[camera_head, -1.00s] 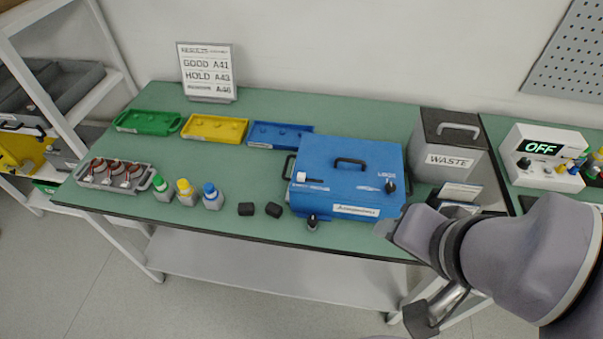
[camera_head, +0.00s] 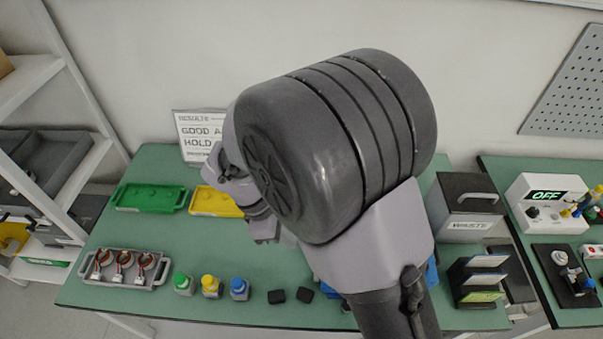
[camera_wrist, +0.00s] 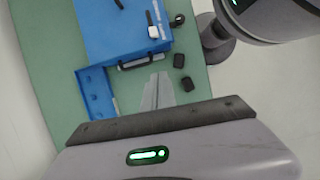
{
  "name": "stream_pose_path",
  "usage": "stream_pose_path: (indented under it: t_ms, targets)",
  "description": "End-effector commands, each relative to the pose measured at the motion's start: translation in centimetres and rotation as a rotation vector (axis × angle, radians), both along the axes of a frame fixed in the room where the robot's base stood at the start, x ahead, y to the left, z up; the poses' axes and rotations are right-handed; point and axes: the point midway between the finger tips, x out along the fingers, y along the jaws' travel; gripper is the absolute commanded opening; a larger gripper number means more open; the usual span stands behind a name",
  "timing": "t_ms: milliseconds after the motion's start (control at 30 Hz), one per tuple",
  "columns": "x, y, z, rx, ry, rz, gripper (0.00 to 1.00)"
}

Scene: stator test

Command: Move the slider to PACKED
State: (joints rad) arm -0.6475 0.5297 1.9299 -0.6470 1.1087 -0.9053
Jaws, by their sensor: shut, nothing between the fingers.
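The blue box (camera_wrist: 118,35) lies under my arm. In the wrist view it fills the top middle. A small white slider knob (camera_wrist: 153,32) sits on its lid beside a thin pale label strip, whose words are too small to read. My gripper (camera_wrist: 158,77) is shut and empty. In the wrist view its fingertips show below the box's black side handle, apart from the slider; their height above the table is unclear.
Two black blocks (camera_wrist: 179,60) (camera_wrist: 187,84) and a black knob (camera_wrist: 177,20) lie near the box. A blue tray (camera_wrist: 95,95) is beside it. Bottles (camera_head: 210,286) and a grey parts tray (camera_head: 123,268) stand left; the waste bin (camera_head: 466,208) and a card rack (camera_head: 479,280) stand right.

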Motion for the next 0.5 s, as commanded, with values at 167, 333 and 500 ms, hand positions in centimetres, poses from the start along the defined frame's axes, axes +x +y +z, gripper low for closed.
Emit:
stream_pose_path:
  t_ms: [167, 333, 500]
  targets:
    - [0.0, 0.4, -0.7, -0.019, 0.018, 0.047, 0.0]
    - [0.0, 0.3, -0.7, -0.018, 0.017, 0.044, 0.0]
    - [0.0, -0.2, -2.2, -0.019, 0.019, 0.041, 0.0]
